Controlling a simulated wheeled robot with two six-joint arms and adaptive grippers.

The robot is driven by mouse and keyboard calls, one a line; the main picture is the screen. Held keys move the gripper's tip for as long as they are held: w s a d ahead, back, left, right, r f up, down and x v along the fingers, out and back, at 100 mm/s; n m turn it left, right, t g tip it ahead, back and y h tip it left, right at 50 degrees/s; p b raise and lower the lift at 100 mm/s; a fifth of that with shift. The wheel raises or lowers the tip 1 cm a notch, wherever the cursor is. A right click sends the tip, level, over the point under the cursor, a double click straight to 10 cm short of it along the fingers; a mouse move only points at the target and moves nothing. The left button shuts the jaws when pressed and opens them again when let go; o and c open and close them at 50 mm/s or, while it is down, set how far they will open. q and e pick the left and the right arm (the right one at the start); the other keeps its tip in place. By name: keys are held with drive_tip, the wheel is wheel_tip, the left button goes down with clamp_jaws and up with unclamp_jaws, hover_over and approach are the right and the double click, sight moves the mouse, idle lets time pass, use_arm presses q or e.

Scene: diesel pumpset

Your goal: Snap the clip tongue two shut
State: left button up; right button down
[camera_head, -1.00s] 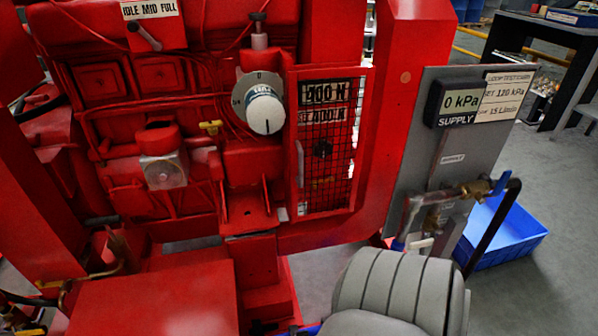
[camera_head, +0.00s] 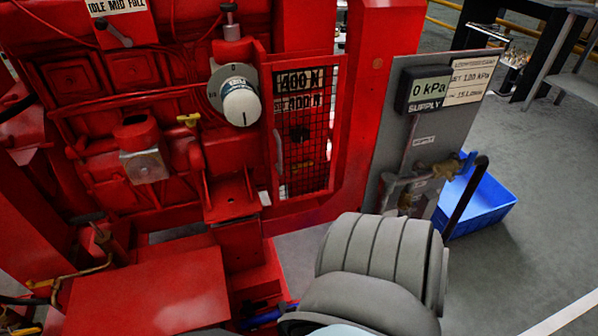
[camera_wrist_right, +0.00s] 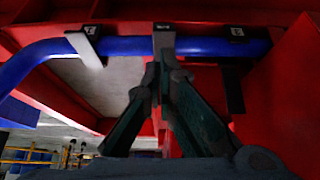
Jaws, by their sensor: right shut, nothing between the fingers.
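In the right wrist view a blue hose (camera_wrist_right: 125,47) runs across under a red frame, with three small clips along it. The left clip (camera_wrist_right: 84,45) has a pale tongue slanting down. The middle clip (camera_wrist_right: 163,40) has a grey tongue in front of the hose. The right clip (camera_wrist_right: 236,34) has a dark tongue (camera_wrist_right: 232,88) hanging down. My right gripper (camera_wrist_right: 160,72) is shut and empty, its fingertips at the middle clip's lower end; I cannot tell whether they touch it. In the head view my grey arm covers that gripper. My left gripper is not in view.
The red pumpset (camera_head: 150,90) fills the left, with a round dial (camera_head: 240,104) and a mesh guard (camera_head: 303,140). A grey supply panel (camera_head: 397,135) stands to the right, with pipes and a valve. A blue crate (camera_head: 490,208) sits on open floor behind it.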

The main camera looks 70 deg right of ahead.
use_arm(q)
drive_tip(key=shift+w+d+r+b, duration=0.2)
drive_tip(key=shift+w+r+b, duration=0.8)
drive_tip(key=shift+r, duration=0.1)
use_arm(e)
drive_tip(key=s+a+f, duration=0.3)
drive_tip(key=s+a, duration=0.2)
drive_tip(key=shift+a, duration=0.35)
drive_tip(key=shift+s, duration=0.1)
